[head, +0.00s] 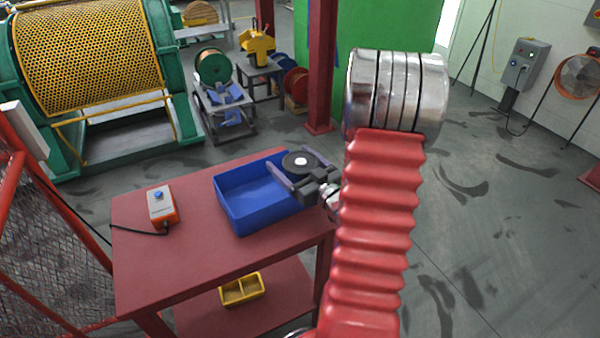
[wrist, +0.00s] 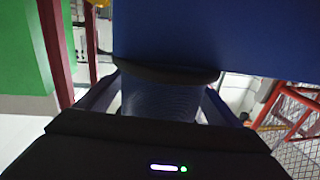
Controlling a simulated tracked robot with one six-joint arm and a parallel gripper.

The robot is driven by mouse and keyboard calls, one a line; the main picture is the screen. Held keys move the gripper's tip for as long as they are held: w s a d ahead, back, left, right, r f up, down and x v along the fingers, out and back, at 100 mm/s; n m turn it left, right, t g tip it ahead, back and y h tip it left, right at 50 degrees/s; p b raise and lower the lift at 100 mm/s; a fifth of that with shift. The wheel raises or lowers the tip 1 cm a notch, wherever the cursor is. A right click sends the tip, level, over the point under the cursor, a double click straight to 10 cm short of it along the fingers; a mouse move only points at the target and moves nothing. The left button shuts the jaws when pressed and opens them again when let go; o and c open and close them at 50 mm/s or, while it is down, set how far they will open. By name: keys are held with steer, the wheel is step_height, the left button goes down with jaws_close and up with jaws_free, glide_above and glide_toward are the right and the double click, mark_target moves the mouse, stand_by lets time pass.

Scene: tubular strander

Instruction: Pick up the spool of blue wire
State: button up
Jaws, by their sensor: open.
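The spool of blue wire shows in the head view as a black round flange (head: 300,161) with a pale centre, beside the right end of the blue bin. In the wrist view its dark blue winding (wrist: 160,102) and a dark flange lie between my two fingers. My gripper (head: 288,157) is open, with one finger on either side of the spool; it also shows in the wrist view (wrist: 160,90). I cannot tell whether the fingers touch it. The spool's underside and what it rests on are hidden.
The blue bin (head: 232,212) stands on the red table (head: 190,262), close by the spool; its wall fills the upper wrist view (wrist: 230,38). A control box (head: 162,205) with a blue button sits at the left. A yellow tray (head: 241,290) is on the lower shelf.

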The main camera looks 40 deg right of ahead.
steer(key=shift+c, duration=0.3)
steer(key=c, duration=1.7)
steer(key=shift+r, duration=0.1)
steer(key=shift+r, duration=4.95)
